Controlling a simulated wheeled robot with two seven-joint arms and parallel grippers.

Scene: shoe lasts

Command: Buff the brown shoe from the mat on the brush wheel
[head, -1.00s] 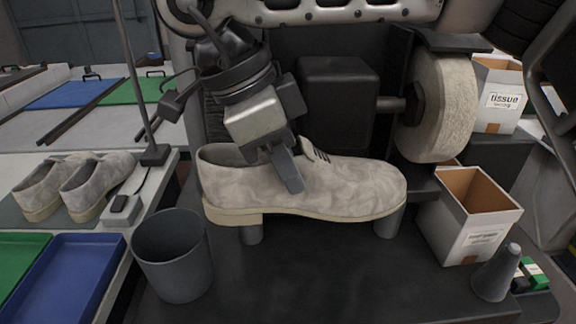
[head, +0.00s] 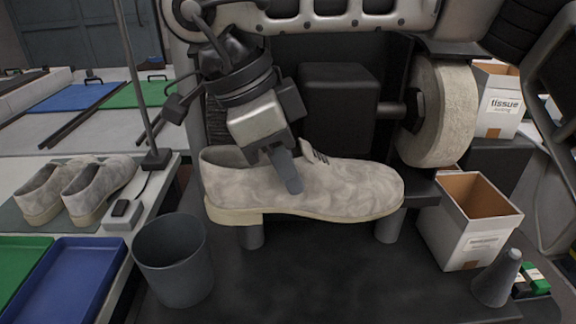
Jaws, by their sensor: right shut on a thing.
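A mottled grey-beige shoe (head: 350,190) with a tan sole lies sideways across the middle of the head view, toe to the right. No shoe in view looks plainly brown. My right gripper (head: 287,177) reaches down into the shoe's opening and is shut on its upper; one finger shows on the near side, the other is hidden. Two grey posts (head: 388,226) stand just below the sole; contact cannot be told. The pale brush wheel (head: 445,110) is at upper right, apart from the toe. A similar pair of shoes (head: 85,187) stands on the mat (head: 18,217) at left. My left gripper is not in view.
A grey bin (head: 174,262) stands at front left. An open white carton (head: 470,225) and a grey cone (head: 497,275) stand at right. A thin pole (head: 135,75) rises at left. The dark surface in front is clear.

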